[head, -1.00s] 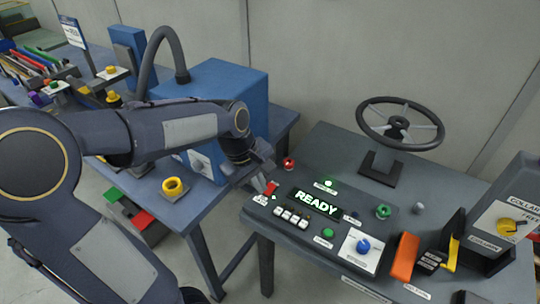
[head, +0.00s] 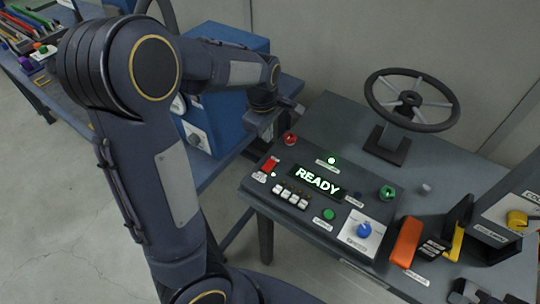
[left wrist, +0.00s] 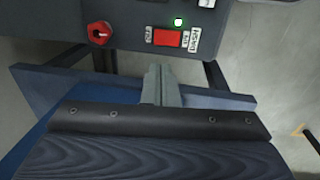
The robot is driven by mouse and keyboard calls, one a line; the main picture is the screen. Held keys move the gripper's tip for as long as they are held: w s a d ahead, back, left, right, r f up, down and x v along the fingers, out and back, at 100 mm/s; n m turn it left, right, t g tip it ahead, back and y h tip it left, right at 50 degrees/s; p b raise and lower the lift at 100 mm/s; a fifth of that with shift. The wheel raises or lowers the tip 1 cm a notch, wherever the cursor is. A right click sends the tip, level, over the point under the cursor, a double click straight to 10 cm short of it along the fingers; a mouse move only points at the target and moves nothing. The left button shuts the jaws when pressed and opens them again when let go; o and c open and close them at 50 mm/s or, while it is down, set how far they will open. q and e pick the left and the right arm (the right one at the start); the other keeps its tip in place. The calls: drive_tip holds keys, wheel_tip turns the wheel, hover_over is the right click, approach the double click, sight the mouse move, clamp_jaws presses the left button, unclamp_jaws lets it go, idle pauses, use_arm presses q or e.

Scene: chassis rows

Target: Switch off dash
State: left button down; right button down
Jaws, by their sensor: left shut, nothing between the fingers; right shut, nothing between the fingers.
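The dash console (head: 350,228) carries a red rocker switch (head: 269,164) near its left end. In the left wrist view the red switch (left wrist: 167,38) sits beside a label reading DASH, and a small green light (left wrist: 178,22) next to it is lit. The display (head: 318,181) glows READY. My left gripper (head: 298,108) is shut and empty, behind and clear of the console's left end; its closed fingers (left wrist: 160,84) show below the switch, apart from it. My right gripper (head: 474,292) is shut at the bottom right edge, partly cut off.
A red knob (head: 290,139) stands close to the switch. White keys (head: 291,197), a green button (head: 328,214), a blue knob (head: 364,230) and an orange lever (head: 407,242) lie further along. A steering wheel (head: 411,100) rises behind. A blue machine (head: 205,135) stands left.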

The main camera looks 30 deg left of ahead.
sight(269, 165)
use_arm(q)
drive_tip(key=f, duration=0.4)
drive_tip(key=w+f, duration=0.1)
drive_tip(key=f, duration=0.6)
drive_tip(key=shift+w+f, duration=0.2)
drive_tip(key=shift+f, duration=0.1)
drive_tip(key=shift+w+f, duration=0.1)
drive_tip(key=shift+f, duration=0.15)
drive_tip(key=shift+d, duration=0.1)
drive_tip(key=shift+s, duration=0.6)
drive_tip(key=shift+s+r, duration=0.1)
drive_tip(key=shift+s, duration=0.25)
